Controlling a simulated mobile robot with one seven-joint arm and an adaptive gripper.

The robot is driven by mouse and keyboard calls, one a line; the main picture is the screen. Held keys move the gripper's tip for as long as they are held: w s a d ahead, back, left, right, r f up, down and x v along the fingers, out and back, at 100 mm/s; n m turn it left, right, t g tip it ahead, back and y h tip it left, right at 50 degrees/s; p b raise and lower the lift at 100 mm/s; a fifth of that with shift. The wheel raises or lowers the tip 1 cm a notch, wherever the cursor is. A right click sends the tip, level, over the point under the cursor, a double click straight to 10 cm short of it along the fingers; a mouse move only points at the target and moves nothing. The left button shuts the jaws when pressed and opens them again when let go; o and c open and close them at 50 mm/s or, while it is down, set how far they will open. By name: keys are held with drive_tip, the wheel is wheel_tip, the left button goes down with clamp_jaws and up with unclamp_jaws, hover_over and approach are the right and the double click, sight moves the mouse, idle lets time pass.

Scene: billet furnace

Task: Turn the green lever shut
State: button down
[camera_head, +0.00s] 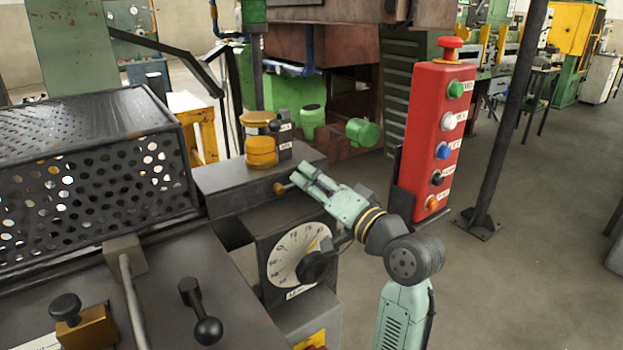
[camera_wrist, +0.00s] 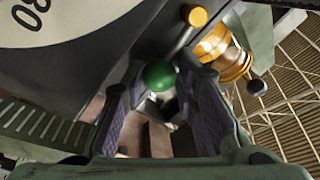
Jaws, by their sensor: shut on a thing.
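The green lever shows in the wrist view as a round green knob (camera_wrist: 160,74) between my two fingers.
A white dial (camera_head: 297,255) with a black knob sits just below my gripper. A brass peg (camera_head: 280,188) sticks out of the box (camera_head: 235,182); an amber cap (camera_head: 261,151) stands on top. A red button panel (camera_head: 437,140) rises to the right. Open floor lies further right.

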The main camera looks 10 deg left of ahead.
drive_tip(key=shift+f, duration=0.35)
drive_tip(key=c, duration=1.3)
unclamp_jaws()
drive_tip(key=shift+r, duration=0.15)
wheel_tip(320, 180, up, 10)
drive_tip(key=shift+r, duration=0.1)
drive_tip(key=shift+o, duration=0.4)
